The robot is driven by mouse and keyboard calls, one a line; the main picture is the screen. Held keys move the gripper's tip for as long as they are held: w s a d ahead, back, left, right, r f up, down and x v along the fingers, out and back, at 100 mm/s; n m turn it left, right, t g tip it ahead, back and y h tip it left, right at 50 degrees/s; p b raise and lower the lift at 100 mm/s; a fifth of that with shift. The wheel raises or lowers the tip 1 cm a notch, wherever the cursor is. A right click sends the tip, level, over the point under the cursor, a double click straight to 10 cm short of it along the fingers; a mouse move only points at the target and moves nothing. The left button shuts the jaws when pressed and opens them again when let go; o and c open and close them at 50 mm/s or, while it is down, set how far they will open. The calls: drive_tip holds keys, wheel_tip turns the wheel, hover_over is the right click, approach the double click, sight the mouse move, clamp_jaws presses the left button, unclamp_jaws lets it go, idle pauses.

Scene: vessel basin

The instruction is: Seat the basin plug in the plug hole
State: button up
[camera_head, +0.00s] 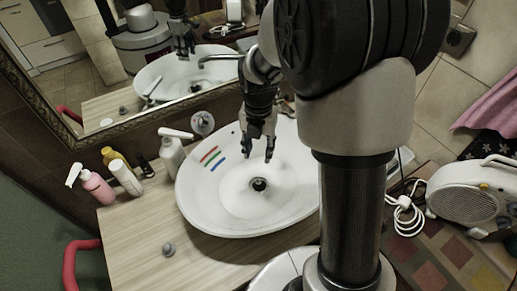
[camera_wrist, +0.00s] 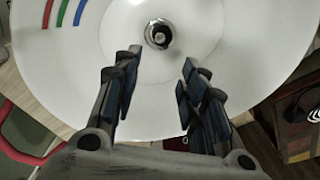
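The white basin (camera_head: 215,207) is set on the wooden counter. Its plug hole (camera_head: 258,184) is a dark round opening with a metal ring at the bottom. It also shows in the wrist view (camera_wrist: 158,34), with a small bright centre whose nature I cannot tell. A small grey knobbed piece (camera_head: 168,249), which looks like the plug, stands on the counter in front of the basin, left of it. My gripper (camera_head: 257,156) is above the basin, pointing down, near the plug hole. Its fingers are apart with nothing between them, as the wrist view (camera_wrist: 158,82) shows.
Red, green and blue stripes (camera_head: 213,157) mark the basin's left wall. A pump bottle (camera_head: 171,155), a pink bottle (camera_head: 97,188) and other bottles stand on the counter at left. A mirror (camera_head: 140,75) hangs behind. The counter (camera_head: 130,235) around the knobbed piece is clear.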

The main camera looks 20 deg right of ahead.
idle(0.3)
drive_tip(key=s+a+r+m+t+b, duration=0.2)
drive_tip(key=s+r+m, duration=0.7)
drive_tip(key=r+m, duration=0.3)
drive_tip(key=s+m+t, duration=0.1)
drive_tip(key=s+m, duration=0.4)
drive_tip(key=m, duration=0.3)
drive_tip(key=s+a+r+m+t+b, duration=0.1)
drive_tip(key=s+m, duration=0.5)
drive_tip(key=m, duration=0.2)
drive_tip(key=shift+s+a+r+m+t, duration=0.25)
drive_tip(key=shift+m+t, duration=0.05)
drive_tip(key=shift+m, duration=0.1)
drive_tip(key=shift+o, duration=0.2)
